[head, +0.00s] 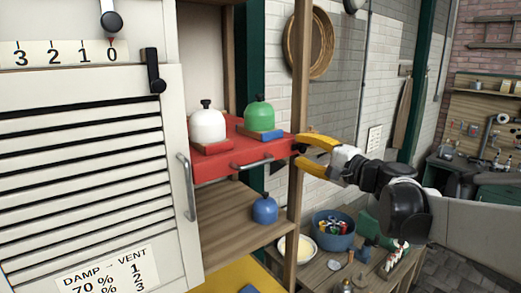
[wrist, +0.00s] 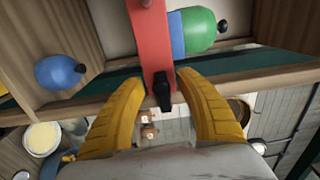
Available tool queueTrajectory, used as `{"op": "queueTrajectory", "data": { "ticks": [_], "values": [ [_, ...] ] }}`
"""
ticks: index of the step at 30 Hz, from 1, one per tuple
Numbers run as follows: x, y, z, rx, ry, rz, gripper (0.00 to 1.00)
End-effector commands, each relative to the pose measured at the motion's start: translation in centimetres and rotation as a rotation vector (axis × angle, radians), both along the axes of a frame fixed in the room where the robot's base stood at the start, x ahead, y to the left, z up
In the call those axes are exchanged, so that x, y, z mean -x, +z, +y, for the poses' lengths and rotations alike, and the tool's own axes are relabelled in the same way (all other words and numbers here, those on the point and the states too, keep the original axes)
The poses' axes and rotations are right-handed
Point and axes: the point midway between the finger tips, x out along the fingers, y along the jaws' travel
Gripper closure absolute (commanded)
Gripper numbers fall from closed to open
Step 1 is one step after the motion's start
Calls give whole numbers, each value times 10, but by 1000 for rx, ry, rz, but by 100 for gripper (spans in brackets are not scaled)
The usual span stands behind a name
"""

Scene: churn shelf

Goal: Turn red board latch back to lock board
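The red board (head: 212,166) is a shelf-like slab with a metal handle on its front edge, set in the wooden shelf; its edge runs down the middle of the wrist view (wrist: 152,45). A small black latch (wrist: 162,90) is on the board's end in the wrist view. My gripper (head: 301,152) is at the board's right end beside the shelf post. In the wrist view its two yellow fingers (wrist: 161,85) are apart, one on each side of the latch, with gaps visible. I cannot tell whether either finger touches it.
A white jar (head: 207,126) and a green jar (head: 258,113) stand on the board. A blue jar (head: 264,209) sits on the shelf below. The right wooden post (head: 299,80) is close to my fingers. A louvred white door (head: 85,180) stands left; a cluttered bench (head: 335,270) is lower right.

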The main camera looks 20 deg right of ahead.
Motion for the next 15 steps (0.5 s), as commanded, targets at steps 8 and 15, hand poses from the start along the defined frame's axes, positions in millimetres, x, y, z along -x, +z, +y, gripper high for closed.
{"op": "queueTrajectory", "data": {
  "ticks": [8,15],
  "values": [
    [14,0,-6,-1,-3,0,59],
    [64,0,-25,0,-6,0,59]
  ]
}}
